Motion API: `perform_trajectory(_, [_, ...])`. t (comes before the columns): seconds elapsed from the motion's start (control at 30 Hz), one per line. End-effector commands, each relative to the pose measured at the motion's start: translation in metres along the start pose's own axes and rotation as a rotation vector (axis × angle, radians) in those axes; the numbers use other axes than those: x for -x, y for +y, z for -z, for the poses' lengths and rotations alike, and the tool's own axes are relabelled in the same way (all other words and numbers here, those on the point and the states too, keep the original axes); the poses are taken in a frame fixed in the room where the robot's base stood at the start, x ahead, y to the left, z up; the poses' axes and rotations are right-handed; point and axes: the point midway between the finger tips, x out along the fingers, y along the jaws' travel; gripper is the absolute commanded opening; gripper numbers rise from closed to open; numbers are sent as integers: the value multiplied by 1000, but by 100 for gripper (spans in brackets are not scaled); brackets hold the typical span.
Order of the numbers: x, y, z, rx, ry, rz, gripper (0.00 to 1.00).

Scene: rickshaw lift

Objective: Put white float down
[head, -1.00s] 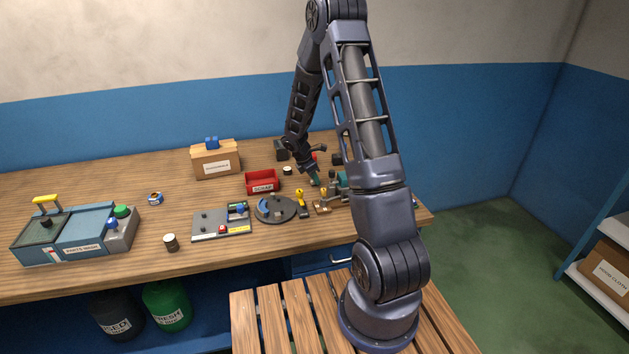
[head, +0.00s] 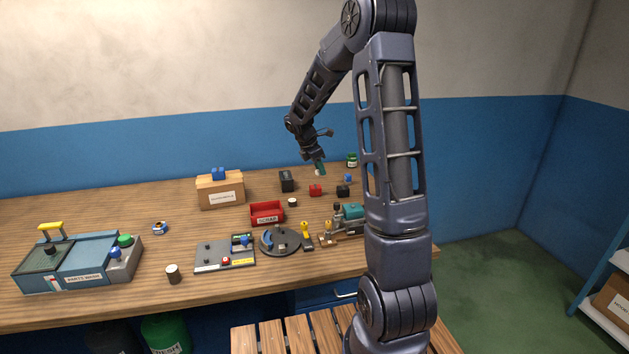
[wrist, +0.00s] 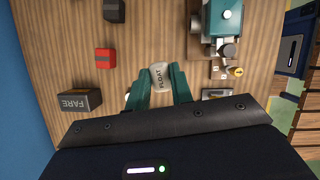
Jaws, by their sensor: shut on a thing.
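The white float (wrist: 160,76), marked FLOAT, sits between the two teal fingers of my gripper (wrist: 160,84) in the wrist view. My gripper is shut on it and holds it above the wooden bench. In the head view my gripper (head: 320,170) hangs over the back right part of the bench, and the float (head: 318,173) is barely visible at the fingertips.
In the wrist view a dark FARE box (wrist: 80,99), a red block (wrist: 105,58) and a dark block (wrist: 114,10) stand at left. A teal vise (wrist: 222,18) is at right. A red scrap bin (head: 267,214) and a round turntable (head: 281,241) stand nearer the front.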

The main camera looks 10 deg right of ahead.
Motion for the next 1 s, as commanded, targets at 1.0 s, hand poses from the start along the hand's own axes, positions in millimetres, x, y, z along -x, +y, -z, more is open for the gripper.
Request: perform_trajectory(1.0, [108,128,229,503,-1,-204,1])
